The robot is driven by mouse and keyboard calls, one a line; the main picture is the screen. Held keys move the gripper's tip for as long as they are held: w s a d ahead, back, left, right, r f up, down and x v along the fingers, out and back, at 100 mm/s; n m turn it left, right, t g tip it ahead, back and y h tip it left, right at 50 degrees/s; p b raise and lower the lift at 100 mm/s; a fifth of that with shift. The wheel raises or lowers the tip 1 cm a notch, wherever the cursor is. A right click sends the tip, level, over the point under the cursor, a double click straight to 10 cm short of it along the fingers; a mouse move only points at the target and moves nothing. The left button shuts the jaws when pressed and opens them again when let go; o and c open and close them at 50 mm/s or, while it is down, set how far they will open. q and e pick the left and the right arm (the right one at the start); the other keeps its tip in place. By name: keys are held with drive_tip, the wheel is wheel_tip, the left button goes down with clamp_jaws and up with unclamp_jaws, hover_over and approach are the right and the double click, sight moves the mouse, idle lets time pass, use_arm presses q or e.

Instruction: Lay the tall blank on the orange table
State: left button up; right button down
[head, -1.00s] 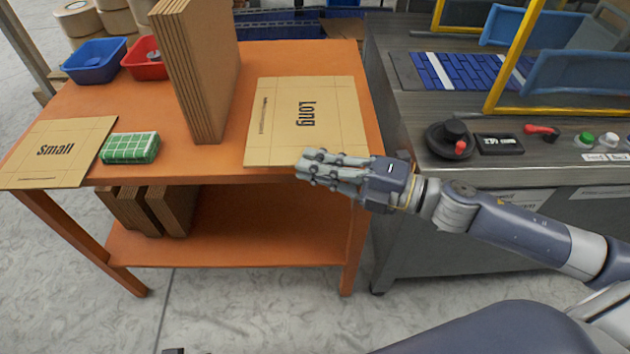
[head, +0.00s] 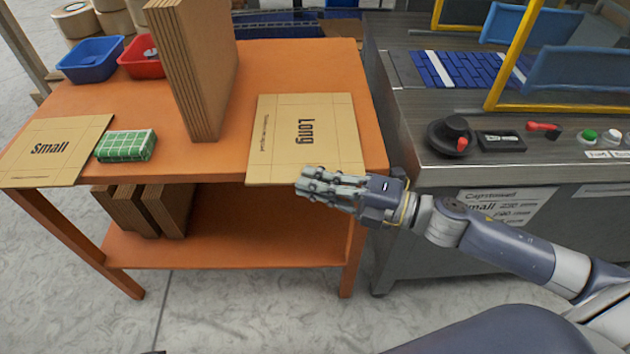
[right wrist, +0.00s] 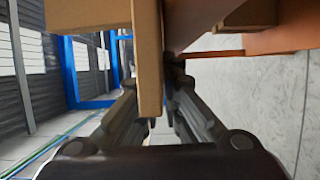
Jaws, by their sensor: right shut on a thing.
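A flat brown cardboard blank printed "Long" (head: 285,150) lies on the orange table (head: 300,62); its front edge reaches the table's front edge. No blank marked "Tall" is readable. My right gripper (head: 306,184) is at the Long blank's front right edge, shut on it. In the right wrist view a cardboard sheet (right wrist: 148,60) stands between the two fingers (right wrist: 157,112). The fingertips are partly hidden by it. My left gripper is not in view.
A blank printed "Small" (head: 75,133), a green checked block (head: 126,146), a thick upright cardboard stack (head: 205,75), a blue bin (head: 90,62) and a red bin (head: 138,62) are on the table. Folded cardboard (head: 165,210) stands on the lower shelf. A grey machine (head: 400,120) is to the right.

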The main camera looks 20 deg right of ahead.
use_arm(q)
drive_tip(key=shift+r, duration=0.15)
use_arm(e)
drive_tip(key=shift+f, duration=0.1)
drive_tip(key=c, duration=1.8)
unclamp_jaws()
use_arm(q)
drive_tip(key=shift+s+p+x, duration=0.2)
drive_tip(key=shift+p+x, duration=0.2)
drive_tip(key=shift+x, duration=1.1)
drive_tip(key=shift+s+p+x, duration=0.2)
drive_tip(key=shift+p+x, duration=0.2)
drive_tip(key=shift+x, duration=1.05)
use_arm(e)
drive_tip(key=shift+v, duration=6)
drive_tip(key=shift+w, duration=0.1)
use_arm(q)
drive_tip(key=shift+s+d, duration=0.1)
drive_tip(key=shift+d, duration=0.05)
use_arm(e)
drive_tip(key=shift+d, duration=0.1)
